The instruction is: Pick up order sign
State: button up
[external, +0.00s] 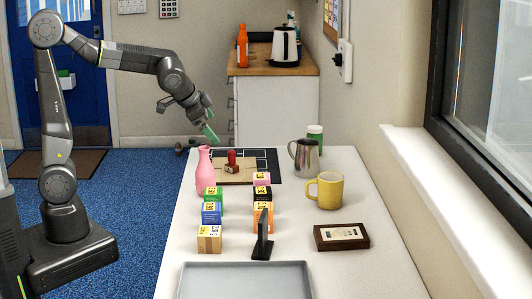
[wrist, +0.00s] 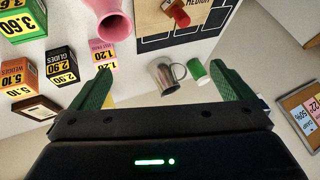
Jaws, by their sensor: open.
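A thin black upright sign on a small foot (external: 262,238) stands on the white table just behind the grey tray, seen nearly edge-on in the external view. Its face is not readable, and I cannot make it out in the wrist view. A dark brown framed plaque (external: 341,236) with a pale label lies to its right. My gripper (external: 208,118) is raised above the far left part of the table, well apart from both. In the wrist view its green fingers (wrist: 165,88) are spread wide with nothing between them.
Several small price-labelled cartons (external: 209,239) stand in two rows left of and behind the sign. A pink vase (external: 204,172), red stamp (external: 232,165), steel jug (external: 304,158) and yellow mug (external: 328,190) stand farther back. The grey tray (external: 246,284) is empty where visible.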

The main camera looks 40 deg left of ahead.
jog(key=shift+c, duration=0.2)
jog(key=m+g+h+p, duration=0.3)
jog(key=g+p, duration=0.2)
jog(key=p, duration=0.3)
send_near(263, 215)
jog(key=shift+m, duration=0.3)
jog(key=shift+s+p+x, duration=0.2)
jog(key=shift+p+x, duration=1.25)
jog(key=shift+x, duration=4.15)
jog(key=shift+a+f, duration=0.1)
jog(key=shift+a, duration=0.05)
jog(key=c, duration=1.3)
